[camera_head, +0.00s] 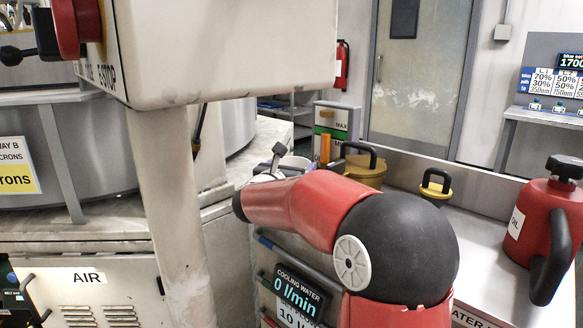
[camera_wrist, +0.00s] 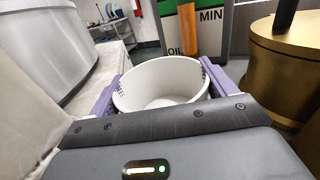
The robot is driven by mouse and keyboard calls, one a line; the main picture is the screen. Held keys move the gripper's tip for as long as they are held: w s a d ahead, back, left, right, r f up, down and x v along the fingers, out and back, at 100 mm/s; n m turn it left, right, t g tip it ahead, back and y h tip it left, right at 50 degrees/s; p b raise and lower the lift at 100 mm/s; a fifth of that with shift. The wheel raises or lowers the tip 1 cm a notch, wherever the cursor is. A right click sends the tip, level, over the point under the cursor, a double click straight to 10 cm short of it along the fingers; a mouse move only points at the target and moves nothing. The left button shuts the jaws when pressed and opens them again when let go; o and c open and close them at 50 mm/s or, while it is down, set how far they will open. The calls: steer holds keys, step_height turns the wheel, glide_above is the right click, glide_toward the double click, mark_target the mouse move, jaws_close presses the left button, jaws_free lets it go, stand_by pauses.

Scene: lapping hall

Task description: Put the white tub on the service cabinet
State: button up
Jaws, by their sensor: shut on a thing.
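The white tub (camera_wrist: 160,84) is in the wrist view, upright or nearly so, with its open mouth towards the camera and its inside empty. My gripper (camera_wrist: 162,68) has its two purple fingers on opposite sides of the tub and is shut on it. In the head view my red and black arm hides most of the gripper and tub. I cannot tell whether the tub touches a surface. A steel-topped cabinet (camera_head: 487,238) with a cooling water display on its front stands at the right; it may be the service cabinet, but no label names it.
Brass weights with black handles, one large (camera_head: 366,172) and one small (camera_head: 434,188), and a red oil can (camera_head: 543,225) stand on the steel top. An oil gauge box (camera_head: 337,118) stands behind. A pale post (camera_head: 172,190) and overhead box (camera_head: 215,50) stand at left.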

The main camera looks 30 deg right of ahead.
steer(key=shift+f, duration=0.2)
steer(key=o, duration=0.9)
steer(key=shift+o, duration=0.2)
steer(key=shift+r, duration=0.15)
steer(key=shift+a+r, duration=0.1)
steer(key=b+v, duration=0.1)
steer(key=v, duration=0.6)
steer(key=shift+s, duration=0.2)
